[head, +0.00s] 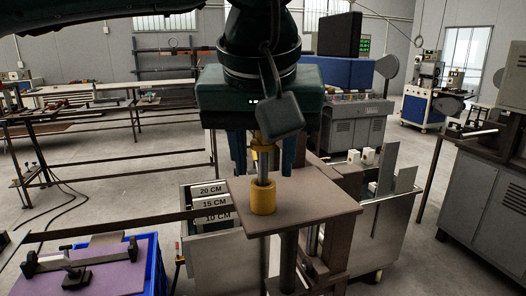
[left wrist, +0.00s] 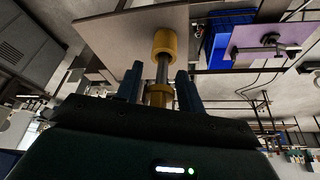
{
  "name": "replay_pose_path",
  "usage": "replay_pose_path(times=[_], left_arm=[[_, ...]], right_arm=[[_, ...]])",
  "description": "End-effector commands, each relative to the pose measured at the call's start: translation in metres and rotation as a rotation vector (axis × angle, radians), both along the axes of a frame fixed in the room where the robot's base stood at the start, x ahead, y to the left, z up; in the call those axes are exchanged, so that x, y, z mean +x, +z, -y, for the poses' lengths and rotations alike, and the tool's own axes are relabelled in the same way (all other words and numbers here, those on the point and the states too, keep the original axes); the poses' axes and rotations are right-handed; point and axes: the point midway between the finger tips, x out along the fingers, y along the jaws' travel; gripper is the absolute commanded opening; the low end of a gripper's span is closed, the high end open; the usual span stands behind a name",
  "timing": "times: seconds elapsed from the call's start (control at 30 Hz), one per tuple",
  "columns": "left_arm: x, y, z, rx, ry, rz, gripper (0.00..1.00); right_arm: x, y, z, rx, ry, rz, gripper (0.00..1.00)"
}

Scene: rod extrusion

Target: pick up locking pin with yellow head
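The locking pin has a yellow head (left wrist: 160,95) and a grey shaft (head: 263,163). It stands upright in a yellow cylindrical holder (head: 263,198) on a small brown square platform (head: 318,205). My left gripper (head: 258,168) is above the platform, pointing down, with its blue fingers on either side of the pin. In the left wrist view, the yellow head lies between the fingers of the left gripper (left wrist: 158,72), with a gap visible on both sides. In the head view the gripper body partly hides the pin's top. My right gripper is not in view.
A bin labelled 20, 15 and 10 CM (head: 212,203) is behind the platform at left. A metal cart (head: 378,225) with upright plates stands at right. A blue crate (head: 155,262) and a purple board (head: 105,268) are at lower left. A grey machine (head: 482,160) is far right.

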Motion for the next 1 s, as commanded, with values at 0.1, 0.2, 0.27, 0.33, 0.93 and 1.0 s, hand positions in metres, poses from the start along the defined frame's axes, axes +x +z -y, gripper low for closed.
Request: replay_pose_path(times=[0.1, 0.2, 0.27, 0.33, 0.93, 1.0], left_arm=[[0.000, 0.000, 0.000, 0.000, 0.000, 0.000, 0.28], [0.000, 0.000, 0.000, 0.000, 0.000, 0.000, 0.20], [0.000, 0.000, 0.000, 0.000, 0.000, 0.000, 0.15], [0.000, 0.000, 0.000, 0.000, 0.000, 0.000, 0.10], [0.000, 0.036, 0.001, -0.004, 0.002, 0.003, 0.00], [0.000, 0.051, 0.001, -0.004, 0.002, 0.002, 0.00]], right_arm=[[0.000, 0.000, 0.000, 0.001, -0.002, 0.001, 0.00], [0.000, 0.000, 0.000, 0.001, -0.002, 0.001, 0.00], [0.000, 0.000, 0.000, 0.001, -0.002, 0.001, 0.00], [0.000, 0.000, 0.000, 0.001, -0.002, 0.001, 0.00], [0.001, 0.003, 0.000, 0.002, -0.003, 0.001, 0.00], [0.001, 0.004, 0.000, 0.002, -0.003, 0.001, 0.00]])
